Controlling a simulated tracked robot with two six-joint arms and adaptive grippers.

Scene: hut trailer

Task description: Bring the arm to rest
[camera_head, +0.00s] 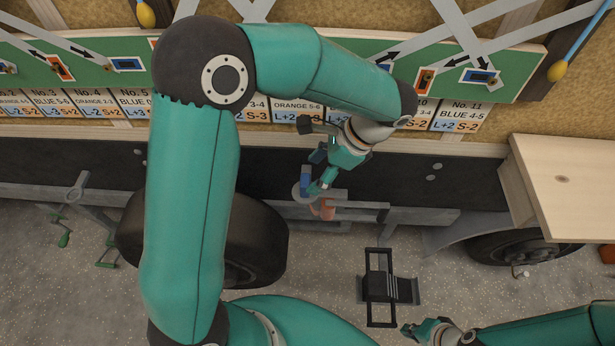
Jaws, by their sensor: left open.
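My left arm rises from the bottom, bends at the top left and reaches across to the right. Its gripper (313,184) points down in front of the dark trailer side beam, above a grey rail. The gripper is open; small blue parts show beside its fingers, and I cannot tell whether they touch. A small orange-red piece (326,208) is just below it at the rail. My right gripper (412,331) is low at the bottom right, with its arm coming in from the right edge. Its fingers are too small to tell open from shut.
A green board (511,81) with switches and numbered cards runs along the wall behind the left arm. A wooden shelf (575,185) juts out at right. A black frame with a stepped block (378,287) stands low in the middle. Wheels (262,250) are under the trailer.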

